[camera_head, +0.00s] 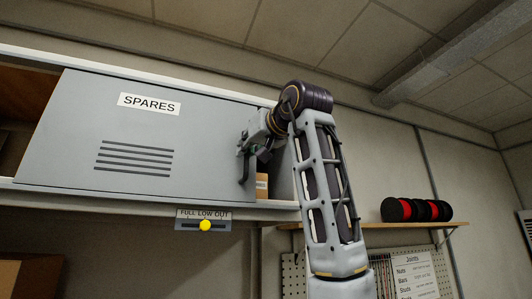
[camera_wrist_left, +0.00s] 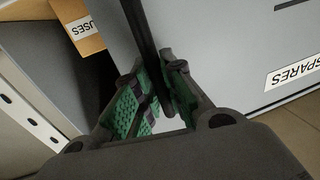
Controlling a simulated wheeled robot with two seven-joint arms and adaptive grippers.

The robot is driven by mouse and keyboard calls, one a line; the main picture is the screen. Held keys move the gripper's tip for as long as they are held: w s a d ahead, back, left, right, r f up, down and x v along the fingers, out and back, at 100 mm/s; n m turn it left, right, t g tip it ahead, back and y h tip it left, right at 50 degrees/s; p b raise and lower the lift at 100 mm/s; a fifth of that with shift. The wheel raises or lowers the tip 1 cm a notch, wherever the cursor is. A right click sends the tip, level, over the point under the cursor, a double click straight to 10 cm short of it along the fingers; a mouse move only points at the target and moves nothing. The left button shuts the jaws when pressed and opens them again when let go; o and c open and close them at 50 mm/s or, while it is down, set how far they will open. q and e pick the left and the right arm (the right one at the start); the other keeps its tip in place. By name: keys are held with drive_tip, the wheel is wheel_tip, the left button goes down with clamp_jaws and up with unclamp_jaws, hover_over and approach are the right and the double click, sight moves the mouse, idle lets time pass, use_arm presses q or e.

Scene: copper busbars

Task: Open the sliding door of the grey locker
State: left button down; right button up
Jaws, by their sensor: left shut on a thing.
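The grey sliding door (camera_head: 75,130) with a SPARES label and vent slots covers the middle of the locker (camera_head: 55,197) in the head view. A dark upright handle (camera_head: 246,170) is at the door's right edge. My left gripper (camera_head: 246,148) is shut on this handle; in the wrist view the dark bar (camera_wrist_left: 143,35) runs between its green pads (camera_wrist_left: 152,92). Right of the door, the locker is open and a cardboard box (camera_head: 262,186) shows inside. The box's label reads "USES" in the wrist view (camera_wrist_left: 75,28), its first letter hidden. My right gripper is out of view.
Another dark opening (camera_head: 22,98) shows left of the door. A wall shelf (camera_head: 380,228) with a red and black roll-shaped object (camera_head: 415,210) is on the right, above a pegboard.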

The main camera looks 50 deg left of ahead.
use_arm(q)
drive_tip(key=b, duration=0.2)
approach(148, 139)
drive_tip(key=a, duration=0.1)
drive_tip(key=w+a, duration=0.1)
drive_tip(key=a, duration=0.1)
drive_tip(key=w+a, duration=0.1)
drive_tip(key=shift+w+a, duration=0.25)
drive_tip(key=shift+a, duration=0.1)
drive_tip(key=shift+s+a, duration=0.3)
drive_tip(key=shift+s, duration=0.45)
drive_tip(key=c, duration=1.5)
unclamp_jaws()
